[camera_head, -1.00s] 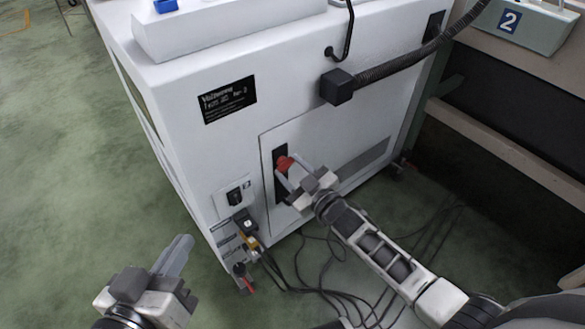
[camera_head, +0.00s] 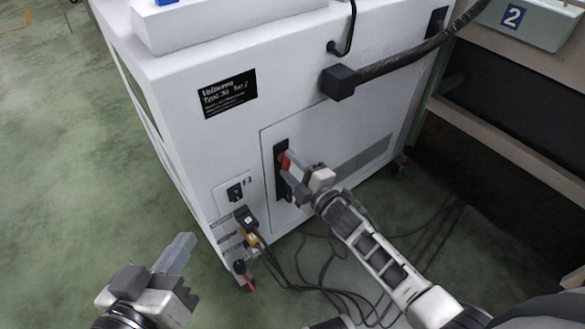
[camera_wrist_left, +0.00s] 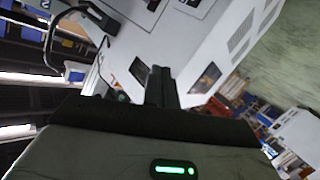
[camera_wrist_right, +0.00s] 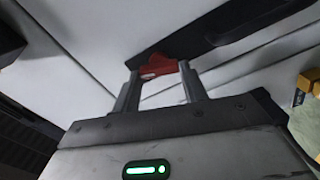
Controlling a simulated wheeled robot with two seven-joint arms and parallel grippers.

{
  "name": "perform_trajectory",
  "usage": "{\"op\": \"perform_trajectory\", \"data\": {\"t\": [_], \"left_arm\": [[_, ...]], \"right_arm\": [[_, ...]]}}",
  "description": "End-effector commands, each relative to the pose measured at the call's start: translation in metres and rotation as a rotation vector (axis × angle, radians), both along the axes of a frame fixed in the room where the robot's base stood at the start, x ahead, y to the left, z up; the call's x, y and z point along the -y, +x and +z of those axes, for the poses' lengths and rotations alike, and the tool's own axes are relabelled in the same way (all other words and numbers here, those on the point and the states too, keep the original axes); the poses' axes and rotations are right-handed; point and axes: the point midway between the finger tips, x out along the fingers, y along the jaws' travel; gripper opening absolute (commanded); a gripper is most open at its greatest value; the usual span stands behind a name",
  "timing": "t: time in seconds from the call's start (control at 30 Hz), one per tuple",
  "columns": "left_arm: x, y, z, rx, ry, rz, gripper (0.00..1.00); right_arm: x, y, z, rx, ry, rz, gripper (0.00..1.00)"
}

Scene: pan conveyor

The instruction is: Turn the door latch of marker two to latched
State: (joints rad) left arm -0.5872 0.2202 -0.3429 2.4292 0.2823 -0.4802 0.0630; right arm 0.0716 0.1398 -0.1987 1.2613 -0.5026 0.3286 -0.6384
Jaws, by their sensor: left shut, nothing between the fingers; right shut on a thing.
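The red door latch (camera_head: 284,160) sits on a black vertical plate (camera_head: 281,172) on the door panel of the white machine (camera_head: 200,60). My right gripper (camera_head: 291,172) is at the latch, shut on its red handle, which shows between the two fingertips in the right wrist view (camera_wrist_right: 158,68). The gripper partly hides the latch in the head view. My left gripper (camera_head: 176,252) is shut and empty, low at the left over the floor; its closed fingers show in the left wrist view (camera_wrist_left: 161,87).
A power switch (camera_head: 234,193) and plugged-in cables (camera_head: 246,222) are left of and below the door. Cables lie on the floor under my right arm. A black hose (camera_head: 400,62) crosses the machine above. A bin marked 2 (camera_head: 512,17) stands at the upper right.

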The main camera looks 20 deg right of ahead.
Motion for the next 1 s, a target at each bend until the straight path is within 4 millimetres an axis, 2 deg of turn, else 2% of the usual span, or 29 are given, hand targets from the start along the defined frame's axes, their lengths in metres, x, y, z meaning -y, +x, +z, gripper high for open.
{"op": "perform_trajectory", "data": {"t": [0.4, 1.0], "left_arm": [[0.0027, 0.0023, 0.0078, 0.019, -0.059, 0.002, 0.00], [0.0036, 0.0028, 0.0092, 0.023, -0.070, 0.000, 0.00]], "right_arm": [[-0.0005, -0.0003, -0.0020, 0.087, -0.239, 0.000, 0.20], [-0.0004, -0.0003, -0.0015, 0.108, -0.300, 0.001, 0.20]]}}
